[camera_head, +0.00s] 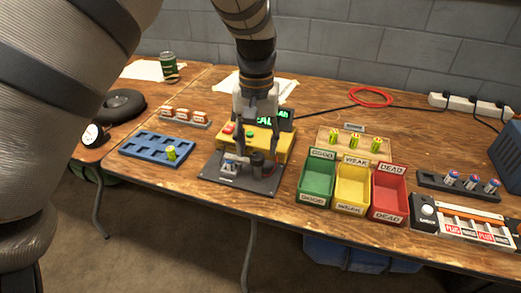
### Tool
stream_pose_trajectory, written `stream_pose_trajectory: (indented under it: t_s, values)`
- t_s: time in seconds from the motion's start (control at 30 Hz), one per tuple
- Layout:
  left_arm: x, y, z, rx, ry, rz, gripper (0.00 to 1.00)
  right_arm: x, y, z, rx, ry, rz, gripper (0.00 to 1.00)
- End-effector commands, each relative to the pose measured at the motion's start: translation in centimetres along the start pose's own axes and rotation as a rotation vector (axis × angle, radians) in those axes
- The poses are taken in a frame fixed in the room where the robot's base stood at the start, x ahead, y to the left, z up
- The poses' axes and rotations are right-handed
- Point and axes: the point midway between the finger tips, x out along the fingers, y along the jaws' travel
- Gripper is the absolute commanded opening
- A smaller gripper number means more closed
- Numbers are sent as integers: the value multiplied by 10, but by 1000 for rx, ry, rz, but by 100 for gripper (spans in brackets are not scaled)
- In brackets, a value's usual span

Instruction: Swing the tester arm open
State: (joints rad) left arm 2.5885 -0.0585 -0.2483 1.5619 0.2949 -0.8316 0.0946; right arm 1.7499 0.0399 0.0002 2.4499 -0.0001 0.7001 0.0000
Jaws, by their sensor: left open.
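The tester is a yellow box (275,143) with a green-lit display (273,119) and a dark base plate (238,181) in front. On the plate stand a small silver-and-white fixture (230,164) and a short dark post (257,160). I cannot tell for certain which part is the tester arm. My left gripper (257,122) comes down from above, open, over the tester, its fingers in front of the display and partly hiding it. I cannot tell whether it touches the tester. My right gripper is not in view.
A blue tray (140,148) holding one yellow-green battery (171,153) lies left. Green (316,187), yellow (352,195) and red (388,199) bins stand right, before a wooden battery holder (341,138). A red cable (371,96) lies behind.

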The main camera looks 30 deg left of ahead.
Motion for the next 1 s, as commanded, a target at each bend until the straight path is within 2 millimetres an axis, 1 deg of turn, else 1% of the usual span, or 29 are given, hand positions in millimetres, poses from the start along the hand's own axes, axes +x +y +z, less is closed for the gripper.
stream_pose_trajectory:
  t_s: [0.03, 0.13, 0.23, 0.43, 0.47, 0.5, 0.57, 0.6, 0.63, 0.67, 0.87, 1.0]
  values:
    - [9, 0, 0, 0, -4, 0, 48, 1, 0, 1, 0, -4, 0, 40]
    - [19, 0, 0, 0, -1, 0, 48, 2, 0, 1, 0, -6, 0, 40]
    - [23, 0, 0, 0, 2, 1, 48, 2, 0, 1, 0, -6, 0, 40]
    - [23, 0, 0, 0, 2, 1, 48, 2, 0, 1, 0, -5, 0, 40]
    - [23, 0, 0, 0, 2, 1, 43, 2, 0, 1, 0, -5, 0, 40]
    - [23, 0, 0, 0, 2, 1, 34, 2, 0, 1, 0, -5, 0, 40]
    - [23, 0, 0, 0, 2, 1, 21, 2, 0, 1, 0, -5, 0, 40]
    - [23, 0, 0, 0, 2, 1, 12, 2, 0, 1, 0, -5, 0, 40]
    - [23, 0, 0, 0, 2, 1, 5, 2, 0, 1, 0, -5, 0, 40]
    - [23, 0, 0, 0, 2, 1, 0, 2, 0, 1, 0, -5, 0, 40]
    - [23, 0, -1, 1, 1, 1, 0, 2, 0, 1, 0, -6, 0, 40]
    - [24, -2, -7, 12, 0, 1, 0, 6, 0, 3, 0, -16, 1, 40]
